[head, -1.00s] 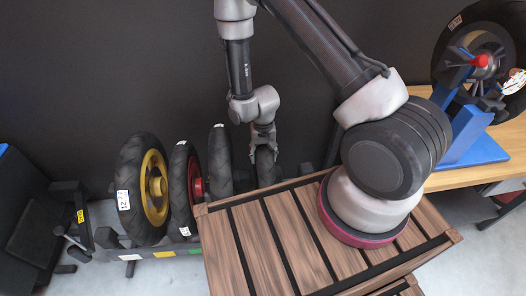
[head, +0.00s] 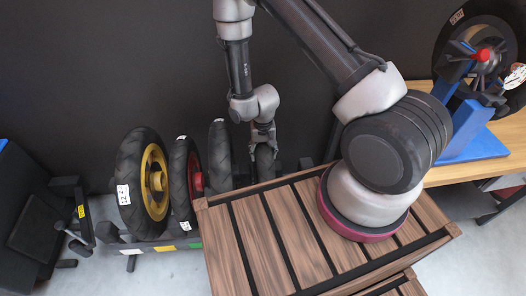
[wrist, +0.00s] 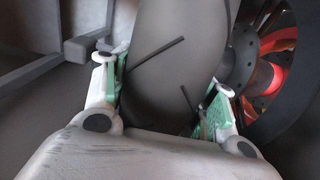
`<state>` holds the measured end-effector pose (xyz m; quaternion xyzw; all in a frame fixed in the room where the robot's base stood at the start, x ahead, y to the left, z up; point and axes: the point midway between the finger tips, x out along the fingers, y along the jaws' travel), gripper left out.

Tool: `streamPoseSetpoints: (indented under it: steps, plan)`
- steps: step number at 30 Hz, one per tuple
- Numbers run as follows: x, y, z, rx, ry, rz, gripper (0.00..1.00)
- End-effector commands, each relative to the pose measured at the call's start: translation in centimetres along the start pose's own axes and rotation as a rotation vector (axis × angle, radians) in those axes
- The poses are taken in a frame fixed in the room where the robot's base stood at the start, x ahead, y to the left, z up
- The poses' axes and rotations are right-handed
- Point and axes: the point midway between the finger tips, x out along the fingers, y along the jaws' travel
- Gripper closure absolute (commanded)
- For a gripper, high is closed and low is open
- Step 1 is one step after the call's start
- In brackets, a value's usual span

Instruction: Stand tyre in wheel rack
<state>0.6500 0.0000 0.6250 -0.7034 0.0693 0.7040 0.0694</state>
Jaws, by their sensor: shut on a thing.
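My gripper (head: 263,137) points down and is shut on the tread of a dark tyre (head: 266,164), which hangs upright below it. The tyre's lower part is hidden behind the slatted wooden deck, so I cannot tell if it touches the wheel rack. The dark rack (head: 125,246) stands against the wall, with white, yellow and green tags on its front rail. In the wrist view the tyre (wrist: 178,50) fills the space between the green-padded fingers of my gripper (wrist: 165,88). A wheel with a red hub (wrist: 268,75) is close at the right there.
A gold-rimmed wheel (head: 143,182), a red-rimmed wheel (head: 185,180) and a dark tyre (head: 219,155) stand upright left of the held tyre. A blue stand (head: 470,135) with a wheel is on the wooden bench (head: 505,145) at right. A black frame (head: 30,215) is at far left.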

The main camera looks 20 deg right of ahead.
Motion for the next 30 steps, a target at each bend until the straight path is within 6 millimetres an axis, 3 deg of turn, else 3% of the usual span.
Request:
streamPoseSetpoints:
  steps: [24,25,29,30]
  plan:
    - [0.72,-0.01,-0.02,0.0,0.0,0.0,1.0]
    - [0.73,-0.01,-0.02,0.0,0.0,0.0,0.41]
    - [0.72,-0.01,-0.02,0.0,0.0,0.0,0.18]
    - [0.72,-0.01,-0.02,0.0,0.0,0.0,0.18]
